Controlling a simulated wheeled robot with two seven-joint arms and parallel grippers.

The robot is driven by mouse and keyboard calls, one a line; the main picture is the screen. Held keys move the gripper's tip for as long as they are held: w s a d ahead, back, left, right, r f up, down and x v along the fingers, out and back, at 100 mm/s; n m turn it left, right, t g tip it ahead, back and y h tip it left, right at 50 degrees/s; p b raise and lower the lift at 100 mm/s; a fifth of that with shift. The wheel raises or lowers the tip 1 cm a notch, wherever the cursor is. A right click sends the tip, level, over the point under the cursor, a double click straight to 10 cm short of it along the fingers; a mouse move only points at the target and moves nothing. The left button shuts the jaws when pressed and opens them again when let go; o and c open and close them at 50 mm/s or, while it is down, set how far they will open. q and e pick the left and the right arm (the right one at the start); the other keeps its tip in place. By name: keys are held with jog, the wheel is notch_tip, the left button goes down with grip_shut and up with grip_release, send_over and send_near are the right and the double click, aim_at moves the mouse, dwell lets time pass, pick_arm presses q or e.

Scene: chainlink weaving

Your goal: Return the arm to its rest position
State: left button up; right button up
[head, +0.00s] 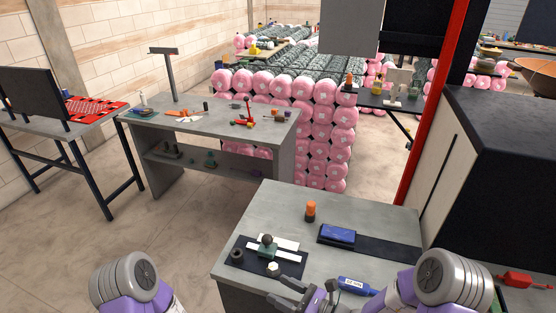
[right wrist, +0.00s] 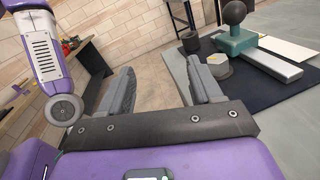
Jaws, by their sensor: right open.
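My right gripper (head: 283,291) is at the front edge of the near grey table (head: 275,203) in the head view. In the right wrist view its two fingers (right wrist: 160,78) stand wide apart with nothing between them. The fingers are beside a black mat (right wrist: 255,105) that holds a small light hex piece (right wrist: 211,72), a green block with a dark ball knob (right wrist: 235,38), white strips and a dark round cup (right wrist: 190,42). My left arm shows at the lower left of the head view, but its gripper is out of sight.
An orange-topped cylinder (head: 310,211) and a blue box (head: 339,233) on a dark strip are on the near table. A blue tool (head: 357,286) lies near its front edge. A red post (head: 432,105) and black-topped cabinet (head: 500,125) stand right.

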jog(key=s+f+n+g+h+b, duration=0.2)
jog(key=s+f+n+g+h, duration=0.3)
jog(key=s+f+n+g, duration=0.9)
jog(key=s+d+f+n+t+h, duration=0.25)
jog(key=s+d+f+h, duration=0.25)
jog(key=s+d+f, duration=0.3)
pick_arm(q)
notch_tip(320, 180, down, 3)
jog(key=shift+s+r+b, duration=0.1)
jog(key=shift+s+b, duration=0.05)
jog(key=shift+b, duration=0.35)
pick_arm(e)
jog(key=w+f+n+t+h, duration=0.1)
jog(key=w+f+n+t, duration=0.2)
jog(key=n, duration=0.4)
jog(key=w+f, duration=0.1)
jog(key=w, duration=0.1)
jog(key=shift+w+f+h, duration=0.15)
jog(key=shift+w+h, duration=0.15)
jog(key=shift+w, duration=0.1)
